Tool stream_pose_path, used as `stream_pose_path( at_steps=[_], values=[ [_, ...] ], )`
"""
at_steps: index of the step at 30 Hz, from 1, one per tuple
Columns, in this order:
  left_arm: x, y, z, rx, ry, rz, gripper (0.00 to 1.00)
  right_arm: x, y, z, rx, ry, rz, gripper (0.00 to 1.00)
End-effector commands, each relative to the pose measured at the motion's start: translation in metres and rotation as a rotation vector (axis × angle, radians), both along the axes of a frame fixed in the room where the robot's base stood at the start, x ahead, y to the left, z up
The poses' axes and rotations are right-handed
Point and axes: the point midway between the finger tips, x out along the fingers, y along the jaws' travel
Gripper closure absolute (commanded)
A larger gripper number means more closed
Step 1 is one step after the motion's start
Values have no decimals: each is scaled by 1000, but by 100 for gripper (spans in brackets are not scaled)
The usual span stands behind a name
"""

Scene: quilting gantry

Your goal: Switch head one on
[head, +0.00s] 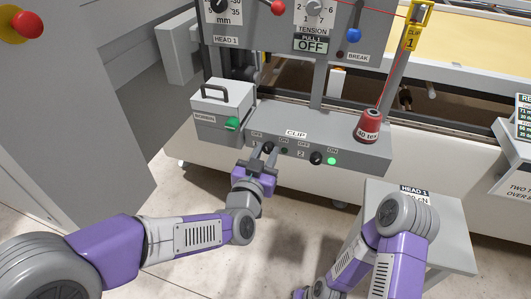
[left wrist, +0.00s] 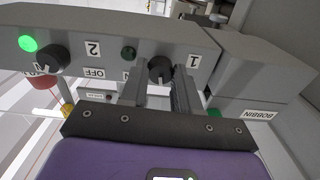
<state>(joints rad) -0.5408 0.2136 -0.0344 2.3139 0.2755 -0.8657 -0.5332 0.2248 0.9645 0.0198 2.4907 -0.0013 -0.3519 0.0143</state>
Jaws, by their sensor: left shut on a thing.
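The head 1 switch is a black rotary knob (left wrist: 160,69) on the grey clip box (head: 350,147), beside the label "1". My left gripper (head: 263,156) is at this knob, its fingers on either side of it and shut on it. The fingers also show in the left wrist view (left wrist: 158,92), where the labels appear upside down. The small lamp (head: 284,151) beside knob 1 is dark green and unlit. In the head view the fingers hide part of knob 1. My right arm shows at the lower right, but its gripper is not visible.
Knob 2 (head: 316,158) sits to the right with a bright green lit lamp (head: 332,161). A red thread cone (head: 369,126) stands on the box's right end. The bobbin box (head: 222,108) is at its left. A grey stand (head: 445,225) is at the right.

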Motion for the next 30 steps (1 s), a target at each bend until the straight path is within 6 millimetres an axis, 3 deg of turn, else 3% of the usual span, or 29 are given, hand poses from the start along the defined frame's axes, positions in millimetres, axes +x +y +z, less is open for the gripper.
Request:
stream_pose_path(
  at_steps=[18, 30],
  values=[
    [0, 0, 0, 523, -168, -1, 100, 0, 0, 14, 0, 0, 0, 100],
    [0, 0, -1, 692, -222, -1, 100, 0, 0, 18, 0, 0, 0, 100]
  ],
)
